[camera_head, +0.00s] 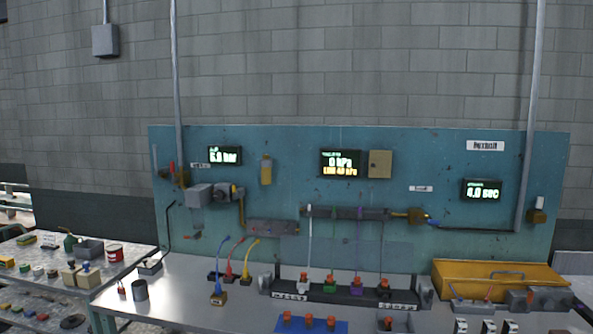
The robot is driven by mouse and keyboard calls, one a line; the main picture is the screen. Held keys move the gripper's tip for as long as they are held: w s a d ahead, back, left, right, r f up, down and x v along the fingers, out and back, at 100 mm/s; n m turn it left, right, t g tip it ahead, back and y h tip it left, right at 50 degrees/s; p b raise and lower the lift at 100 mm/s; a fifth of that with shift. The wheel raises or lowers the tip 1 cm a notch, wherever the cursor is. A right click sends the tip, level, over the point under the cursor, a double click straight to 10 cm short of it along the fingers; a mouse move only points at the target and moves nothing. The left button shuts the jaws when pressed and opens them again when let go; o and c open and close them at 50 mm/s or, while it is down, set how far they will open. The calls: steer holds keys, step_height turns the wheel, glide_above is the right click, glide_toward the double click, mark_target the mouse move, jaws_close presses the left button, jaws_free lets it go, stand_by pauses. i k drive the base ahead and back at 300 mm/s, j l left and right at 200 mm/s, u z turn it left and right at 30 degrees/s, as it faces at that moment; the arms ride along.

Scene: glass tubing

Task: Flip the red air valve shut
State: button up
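A small red handle (173,168) shows at the far left of the teal panel (290,150), beside a brass-coloured fitting (182,180) under a vertical grey pipe. It looks like the red air valve, and its lever seems roughly upright. It is too small to tell for sure whether it is open or shut. A display (225,156) to its right reads about 6.0 bar. My gripper is not in this view.
A steel workbench (185,305) runs in front of the panel, with a grey cup (140,290), coloured hoses (230,260), a black fixture strip (345,294) and a yellow tray (500,275) on it. A cluttered side table (130,262) stands at left. Space in front of the valve looks clear.

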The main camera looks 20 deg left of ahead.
mark_target(175, 180)
steer(key=u, duration=1.65)
steer(key=i+j, duration=0.25)
steer(key=i, duration=0.25)
steer(key=i+j, duration=0.25)
steer(key=i, duration=0.3)
steer(key=i+j+z, duration=0.1)
steer(key=i+j, duration=0.15)
steer(key=i, duration=0.25)
steer(key=i+j, duration=0.3)
steer(key=i, duration=0.25)
steer(key=i+j, duration=0.3)
steer(key=i, duration=0.2)
steer(key=j+z, duration=0.1)
steer(key=z, duration=0.6)
steer(key=i+u, duration=0.1)
steer(key=u, duration=0.55)
